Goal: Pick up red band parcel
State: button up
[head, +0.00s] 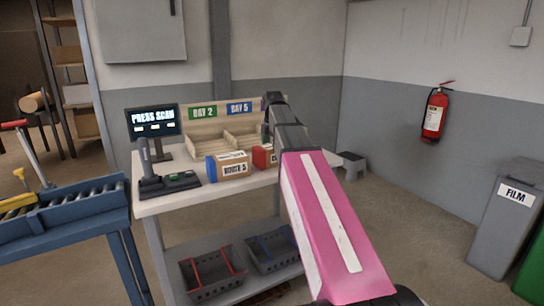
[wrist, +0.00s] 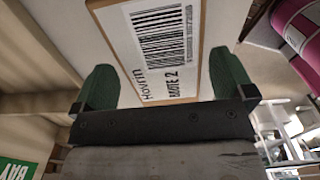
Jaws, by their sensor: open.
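The red band parcel (head: 262,157) stands on the white table, right of the blue band parcel (head: 228,166), and is partly hidden by my arm. In the head view the gripper is mostly hidden behind my arm.
A screen (head: 152,121) and a scanner (head: 150,170) are at the table's left. Baskets (head: 212,272) sit on the lower shelf. A roller conveyor (head: 75,208) stands left.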

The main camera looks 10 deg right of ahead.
aim_at(272, 152)
jog(key=f, duration=0.3)
jog(key=shift+s+a+f, duration=0.2)
jog(key=shift+s+f, duration=0.05)
jog(key=shift+f, duration=0.05)
jog(key=c, duration=1.1)
